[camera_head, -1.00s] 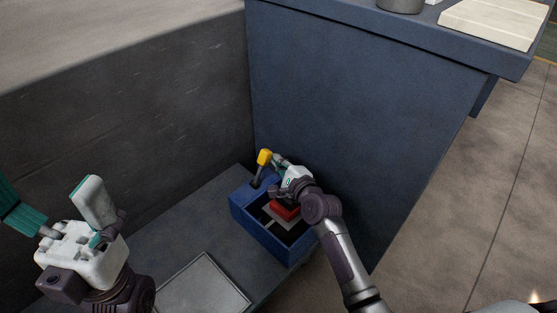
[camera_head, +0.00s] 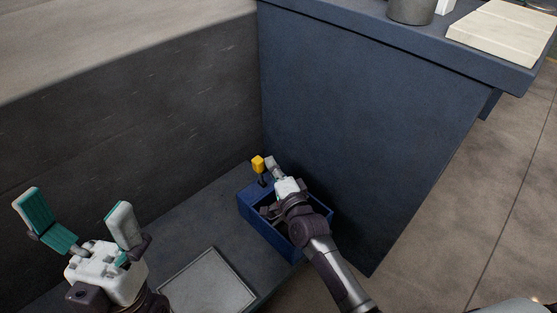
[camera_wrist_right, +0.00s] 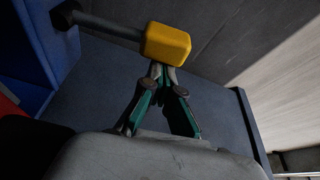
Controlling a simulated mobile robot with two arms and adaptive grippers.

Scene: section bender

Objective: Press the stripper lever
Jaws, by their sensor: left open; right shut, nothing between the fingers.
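The stripper lever has a yellow block knob (camera_head: 258,163) on a dark rod, at the back left of a blue open box (camera_head: 253,225). In the right wrist view the yellow knob (camera_wrist_right: 168,44) is just beyond my shut right fingertips (camera_wrist_right: 163,72), which look to be at or touching its lower edge; contact is unclear. In the head view my right gripper (camera_head: 271,168) is just right of the knob, over the box, and my right arm hides much of the box's inside. My left gripper (camera_head: 80,228) is open and empty at the lower left.
A light grey square plate (camera_head: 207,285) lies on the dark surface in front of the box. A dark wall rises behind, and a blue counter (camera_head: 370,130) stands right of the box. A grey pot (camera_head: 411,10) and pale boards (camera_head: 506,35) are on the counter.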

